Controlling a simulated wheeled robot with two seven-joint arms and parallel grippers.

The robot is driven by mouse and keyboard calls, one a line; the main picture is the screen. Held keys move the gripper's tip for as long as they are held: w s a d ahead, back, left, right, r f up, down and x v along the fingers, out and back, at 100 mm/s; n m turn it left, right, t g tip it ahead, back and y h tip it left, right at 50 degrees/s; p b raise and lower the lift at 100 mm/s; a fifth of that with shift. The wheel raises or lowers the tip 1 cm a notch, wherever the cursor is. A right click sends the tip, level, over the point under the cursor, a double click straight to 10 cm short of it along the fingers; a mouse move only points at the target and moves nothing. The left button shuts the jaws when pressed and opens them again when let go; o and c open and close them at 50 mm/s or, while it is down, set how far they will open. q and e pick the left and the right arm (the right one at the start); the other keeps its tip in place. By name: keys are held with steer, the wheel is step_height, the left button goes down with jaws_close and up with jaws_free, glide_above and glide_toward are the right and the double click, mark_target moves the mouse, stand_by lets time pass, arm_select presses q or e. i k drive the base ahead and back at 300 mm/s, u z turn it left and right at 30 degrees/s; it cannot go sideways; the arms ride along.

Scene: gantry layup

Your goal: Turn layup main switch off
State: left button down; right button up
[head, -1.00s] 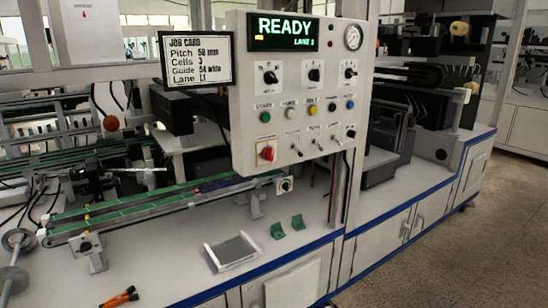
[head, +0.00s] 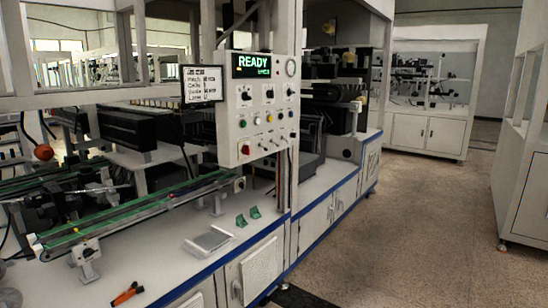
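The layup main switch, a red rotary knob on a yellow plate (head: 245,150), is at the lower left of the white control panel (head: 235,117). It is small here and I cannot read its position. The panel's display (head: 252,65) is lit and reads READY in green. Rows of black selector knobs, coloured buttons and small toggles cover the panel to the right of and above the switch. Neither of my grippers shows in the head view.
A job card screen (head: 202,84) hangs left of the panel. Below are a green-belted conveyor (head: 130,211), a clear tray (head: 208,241), two green blocks (head: 248,216) and orange-handled pliers (head: 127,294) on the bench. Open floor (head: 420,220) lies right of the blue-edged bench, before other white cabinets.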

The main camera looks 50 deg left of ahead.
mark_target(245, 150)
steer(key=u, duration=0.75)
steer(key=i, duration=1.35)
steer(key=u, duration=0.9)
